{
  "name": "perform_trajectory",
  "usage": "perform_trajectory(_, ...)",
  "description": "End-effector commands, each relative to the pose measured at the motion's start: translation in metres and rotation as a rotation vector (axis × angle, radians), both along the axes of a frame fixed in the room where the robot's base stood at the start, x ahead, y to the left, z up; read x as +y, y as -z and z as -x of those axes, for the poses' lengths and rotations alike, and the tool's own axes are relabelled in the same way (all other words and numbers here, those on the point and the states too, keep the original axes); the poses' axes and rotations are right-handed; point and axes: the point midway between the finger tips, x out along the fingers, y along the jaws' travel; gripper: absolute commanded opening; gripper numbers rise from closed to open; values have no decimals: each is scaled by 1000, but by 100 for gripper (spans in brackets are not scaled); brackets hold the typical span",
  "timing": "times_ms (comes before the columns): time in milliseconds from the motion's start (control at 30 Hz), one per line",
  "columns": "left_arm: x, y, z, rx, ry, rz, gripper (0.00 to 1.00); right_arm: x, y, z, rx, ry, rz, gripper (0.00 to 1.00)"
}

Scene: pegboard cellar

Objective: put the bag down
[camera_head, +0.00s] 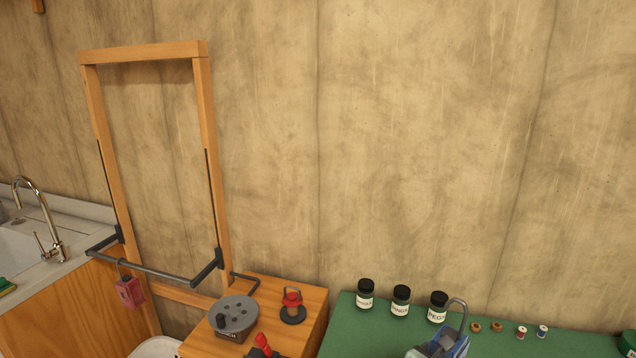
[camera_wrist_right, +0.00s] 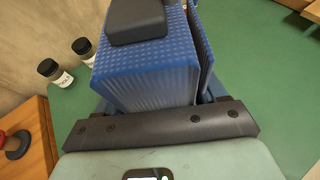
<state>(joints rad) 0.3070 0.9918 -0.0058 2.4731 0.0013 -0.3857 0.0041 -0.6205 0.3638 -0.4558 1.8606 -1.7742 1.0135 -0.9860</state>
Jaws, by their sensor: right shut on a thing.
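I cannot clearly separate bag from fingers there, nor tell whether the bag's underside touches the table. My left gripper is out of view.
Several dark-capped jars (camera_head: 400,301) stand along the back of the green table (camera_head: 345,335), with small spools (camera_head: 521,332) to their right. A wooden cabinet (camera_head: 305,330) with a red-knobbed item (camera_head: 292,300) adjoins on the left. Green table right of the gripper looks clear in the wrist view.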

Motion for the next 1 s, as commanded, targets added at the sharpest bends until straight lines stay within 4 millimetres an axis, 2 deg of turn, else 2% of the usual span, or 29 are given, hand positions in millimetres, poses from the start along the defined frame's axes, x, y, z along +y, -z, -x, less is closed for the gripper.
perform_trajectory(100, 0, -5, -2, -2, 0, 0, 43, 36, 21, 1, 4, -213, 0, 27)
perform_trajectory(200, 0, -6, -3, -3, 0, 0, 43, 61, 35, 6, 4, -340, 0, 27)
perform_trajectory(400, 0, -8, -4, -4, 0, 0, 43, 89, 52, 17, -1, -484, 0, 27)
perform_trajectory(533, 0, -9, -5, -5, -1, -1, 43, 94, 57, 20, -2, -516, -1, 27)
perform_trajectory(1000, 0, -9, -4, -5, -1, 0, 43, 96, 56, 20, -5, -521, 2, 27)
